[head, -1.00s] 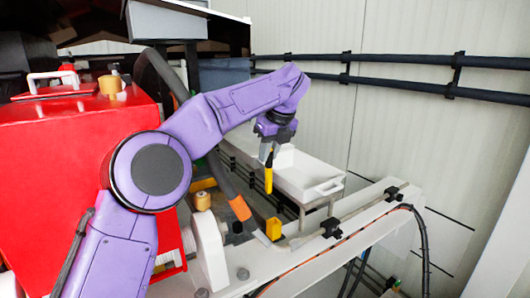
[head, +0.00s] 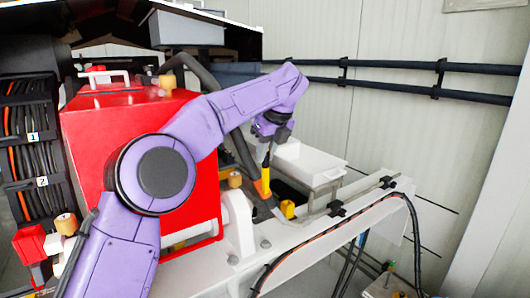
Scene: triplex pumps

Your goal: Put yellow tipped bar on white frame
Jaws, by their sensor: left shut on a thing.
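My left gripper (head: 271,138) hangs at the end of my purple arm, above the near end of the white frame (head: 335,228). It is shut on the yellow tipped bar (head: 265,174), which points downward with its yellow part low. The bar's lower end overlaps an orange piece in the picture, and I cannot tell whether they touch. The white frame is a long beam running from the lower middle up to the right. My right gripper is not in view.
A yellow block (head: 287,209) sits by the frame's inner side. Black clamps (head: 337,209) stand on the frame. A red housing (head: 130,115) is at left, with a cable rack (head: 32,140) beyond.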

